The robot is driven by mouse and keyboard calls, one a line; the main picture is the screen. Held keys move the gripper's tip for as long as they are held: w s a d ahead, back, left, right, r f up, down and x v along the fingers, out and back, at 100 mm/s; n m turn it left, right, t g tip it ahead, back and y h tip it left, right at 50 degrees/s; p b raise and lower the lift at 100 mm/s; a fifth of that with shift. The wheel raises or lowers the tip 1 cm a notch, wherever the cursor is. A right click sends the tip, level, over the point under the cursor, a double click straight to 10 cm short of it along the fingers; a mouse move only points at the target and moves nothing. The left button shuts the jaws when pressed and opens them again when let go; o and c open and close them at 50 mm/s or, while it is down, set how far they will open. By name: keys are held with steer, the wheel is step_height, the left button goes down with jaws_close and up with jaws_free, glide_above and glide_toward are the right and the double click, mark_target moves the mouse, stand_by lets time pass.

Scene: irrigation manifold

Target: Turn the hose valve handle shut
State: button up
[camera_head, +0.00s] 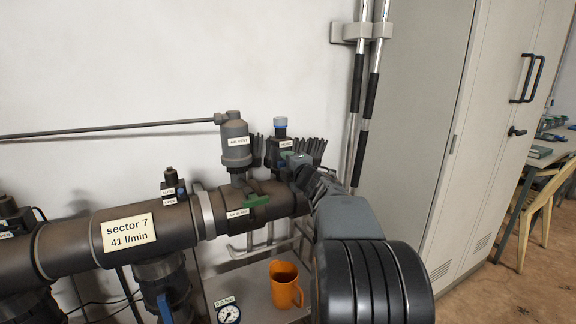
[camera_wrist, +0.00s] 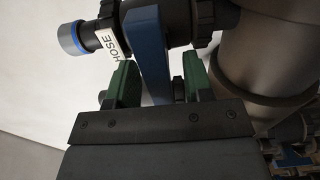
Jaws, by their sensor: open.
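The hose valve (camera_head: 281,133) stands on top of the dark pipe in the head view, with a blue-ringed end and a white label. In the wrist view the valve (camera_wrist: 104,36) has a HOSE label, and its blue handle (camera_wrist: 149,40) extends down between my fingers. My gripper (camera_wrist: 158,82) is open, with one green fingertip on each side of the handle. A gap shows on the right side; contact on the left is unclear. In the head view my gripper (camera_head: 294,160) is at the valve, and my arm hides the handle.
A grey air vent (camera_head: 236,141) stands close left of the valve. A green handle (camera_head: 256,201) sits on the pipe below it. An orange jug (camera_head: 285,285) and a gauge (camera_head: 229,314) are below. A tall cabinet (camera_head: 420,130) and poles (camera_head: 365,90) stand right.

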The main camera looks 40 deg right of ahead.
steer(key=shift+s, duration=0.1)
steer(key=s+a+p, duration=0.2)
steer(key=s, duration=1.1)
steer(key=shift+s, duration=0.25)
steer(key=w+a+r+m+g+h+p, duration=0.1)
steer(key=a+r+m+g+h+p, duration=0.3)
steer(key=r+m+p, duration=0.55)
steer(key=s+a+f+m+g+y+p, duration=0.2)
steer(key=s+a+g+p, duration=0.3)
steer(key=a, duration=0.5)
steer(key=s+a+f+m+g+y+p, duration=0.2)
steer(key=s+a+m+g+y+p, duration=0.2)
steer(key=s+a+p, duration=0.3)
steer(key=a+m+g+p, duration=0.1)
steer(key=a+p, duration=0.1)
steer(key=p, duration=0.1)
steer(key=shift+a+f+y, duration=0.3)
steer(key=shift+a+y, duration=0.1)
